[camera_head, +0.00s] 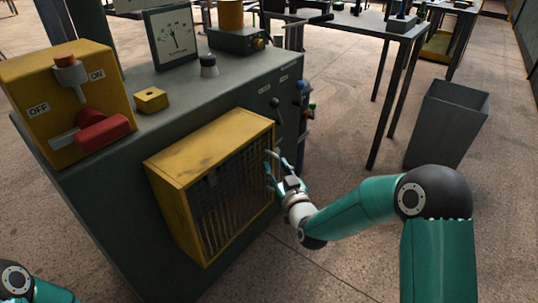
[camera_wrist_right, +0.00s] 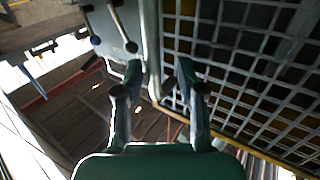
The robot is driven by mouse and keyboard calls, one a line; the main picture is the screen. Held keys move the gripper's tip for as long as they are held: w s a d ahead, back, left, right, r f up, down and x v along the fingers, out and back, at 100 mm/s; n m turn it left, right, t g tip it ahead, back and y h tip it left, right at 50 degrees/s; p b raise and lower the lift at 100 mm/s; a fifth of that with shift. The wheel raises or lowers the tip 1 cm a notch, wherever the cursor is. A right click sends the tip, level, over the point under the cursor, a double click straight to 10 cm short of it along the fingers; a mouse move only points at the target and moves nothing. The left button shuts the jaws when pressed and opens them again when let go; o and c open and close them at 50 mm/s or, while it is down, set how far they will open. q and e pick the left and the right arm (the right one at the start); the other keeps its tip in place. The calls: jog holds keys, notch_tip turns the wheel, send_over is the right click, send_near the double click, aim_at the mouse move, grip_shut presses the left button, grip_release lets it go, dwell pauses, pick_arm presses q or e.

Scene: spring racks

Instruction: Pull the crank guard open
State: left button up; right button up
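The crank guard (camera_head: 210,175) is a yellow-framed box with a mesh face on the front of the dark green cabinet. It looks closed against the cabinet. My right gripper (camera_head: 273,165) is at the guard's right edge, in front of the mesh. In the right wrist view the mesh (camera_wrist_right: 250,60) fills the right side. A pale upright bar (camera_wrist_right: 151,40) runs beside it and shows between the fingertips of my right gripper (camera_wrist_right: 160,75), closer to the left one. The fingers stand apart with a gap. Contact with the bar is unclear. My left gripper is out of view.
The cabinet (camera_head: 130,245) carries a yellow ON/OFF box (camera_head: 65,100) with a red lever, a gauge (camera_head: 172,37) and a small yellow block (camera_head: 151,100). Small levers (camera_head: 277,105) sit right of the guard. A grey bin (camera_head: 446,125) stands right. Floor in front is clear.

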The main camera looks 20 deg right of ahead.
jog(key=shift+w+d, duration=0.25)
jog(key=shift+w, duration=0.3)
grip_shut()
